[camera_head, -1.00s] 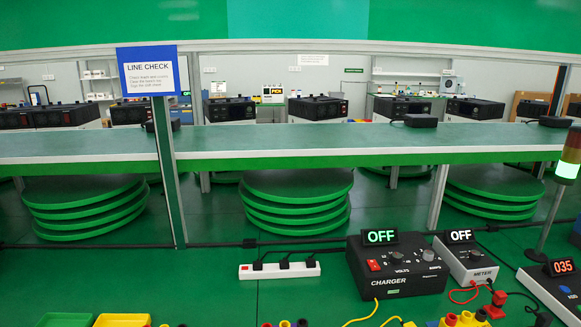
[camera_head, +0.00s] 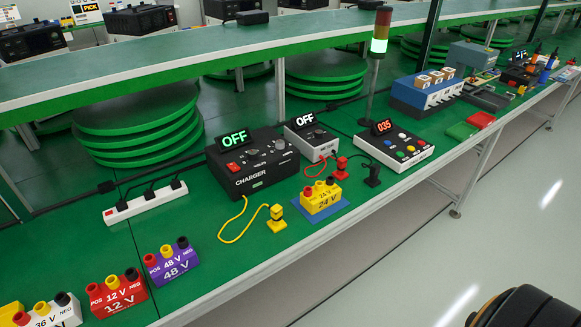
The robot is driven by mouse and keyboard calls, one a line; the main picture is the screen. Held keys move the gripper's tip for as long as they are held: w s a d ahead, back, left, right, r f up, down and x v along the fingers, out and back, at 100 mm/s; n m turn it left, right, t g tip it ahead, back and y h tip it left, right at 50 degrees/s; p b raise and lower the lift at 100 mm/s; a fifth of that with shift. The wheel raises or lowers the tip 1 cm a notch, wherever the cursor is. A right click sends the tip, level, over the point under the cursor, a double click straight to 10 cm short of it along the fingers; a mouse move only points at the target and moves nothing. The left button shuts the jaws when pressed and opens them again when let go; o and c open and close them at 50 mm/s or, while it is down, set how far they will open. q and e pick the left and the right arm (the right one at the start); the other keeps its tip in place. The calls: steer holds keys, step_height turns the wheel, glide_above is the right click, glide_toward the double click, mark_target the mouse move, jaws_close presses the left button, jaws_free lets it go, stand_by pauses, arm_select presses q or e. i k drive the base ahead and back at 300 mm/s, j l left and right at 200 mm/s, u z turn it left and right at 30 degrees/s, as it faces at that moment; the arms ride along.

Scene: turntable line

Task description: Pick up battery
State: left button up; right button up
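Several batteries with coloured terminals stand on the green bench. A white 36 V battery (camera_head: 56,317) is at the lower left. A red 12 V battery (camera_head: 120,301) is to its right, then a purple 48 V battery (camera_head: 174,267). A yellow 24 V battery (camera_head: 322,202) stands on a blue mat (camera_head: 299,209) in front of the meter. A further yellow block (camera_head: 10,312) is cut off at the left edge. A black rounded part of my own arm (camera_head: 530,308) shows at the lower right. Neither gripper is in view.
The black charger (camera_head: 250,166) and the meter (camera_head: 311,142) both read OFF. A yellow lead runs to a yellow plug (camera_head: 276,219). A button panel (camera_head: 396,148) reads 035. A power strip (camera_head: 144,201) lies left of the charger. Green bench is bare around the purple battery.

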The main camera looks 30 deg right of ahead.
mark_target(315, 199)
steer(key=u, duration=0.25)
steer(key=l+u, duration=0.35)
steer(key=l, duration=0.5)
steer(key=k+l+u, duration=0.1)
steer(key=l+u, duration=0.3)
steer(key=l, duration=0.45)
